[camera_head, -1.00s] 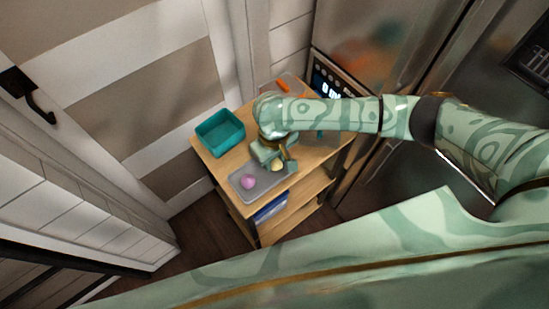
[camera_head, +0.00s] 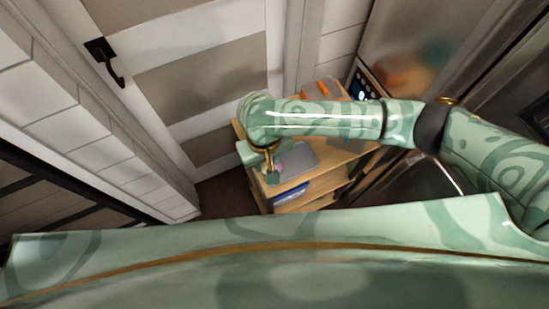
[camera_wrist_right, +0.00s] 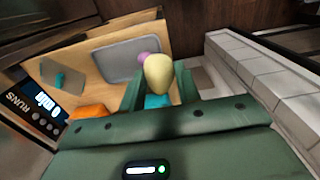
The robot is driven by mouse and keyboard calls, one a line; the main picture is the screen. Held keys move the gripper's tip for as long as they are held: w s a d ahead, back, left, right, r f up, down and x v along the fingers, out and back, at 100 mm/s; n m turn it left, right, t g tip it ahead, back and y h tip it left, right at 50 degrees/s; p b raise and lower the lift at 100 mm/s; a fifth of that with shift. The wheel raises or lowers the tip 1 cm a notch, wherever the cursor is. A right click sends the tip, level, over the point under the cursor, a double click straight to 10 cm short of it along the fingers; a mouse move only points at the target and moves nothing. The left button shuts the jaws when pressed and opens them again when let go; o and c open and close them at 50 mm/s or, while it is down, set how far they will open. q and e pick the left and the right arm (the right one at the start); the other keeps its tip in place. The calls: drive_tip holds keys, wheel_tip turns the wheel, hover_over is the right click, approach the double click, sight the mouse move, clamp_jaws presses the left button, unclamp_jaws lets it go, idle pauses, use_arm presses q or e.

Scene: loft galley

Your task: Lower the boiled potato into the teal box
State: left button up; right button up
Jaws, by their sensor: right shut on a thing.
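My right gripper (camera_head: 264,165) is at the left end of the wooden cart, its hand hiding what lies beneath it. In the wrist view, the right gripper (camera_wrist_right: 160,84) is shut on the pale yellow boiled potato (camera_wrist_right: 159,70), held between its two green fingers. A teal patch of the teal box (camera_wrist_right: 157,101) shows just below the potato in that view; most of the box is hidden by the gripper. In the head view the box is hidden behind my arm and hand. I cannot tell the height of the potato above it. My left gripper is not in view.
A grey tray (camera_head: 299,160) lies on the cart, with a pink round thing (camera_wrist_right: 144,57) on it. An orange thing (camera_head: 316,88) lies at the cart's far end, near a dark display panel (camera_wrist_right: 36,108). White panelled walls stand close by on the left.

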drive_tip(key=w+a+f+b, duration=0.1)
drive_tip(key=w+b, duration=0.3)
drive_tip(key=w, duration=0.6)
drive_tip(key=w+a+f+b, duration=0.2)
drive_tip(key=w+b, duration=0.3)
drive_tip(key=w, duration=0.5)
drive_tip(key=shift+f, duration=0.4)
drive_tip(key=shift+s+f+b, duration=0.15)
drive_tip(key=shift+f+b, duration=1.3)
drive_tip(key=shift+f, duration=1.1)
drive_tip(key=shift+f, duration=0.1)
drive_tip(key=o, duration=1)
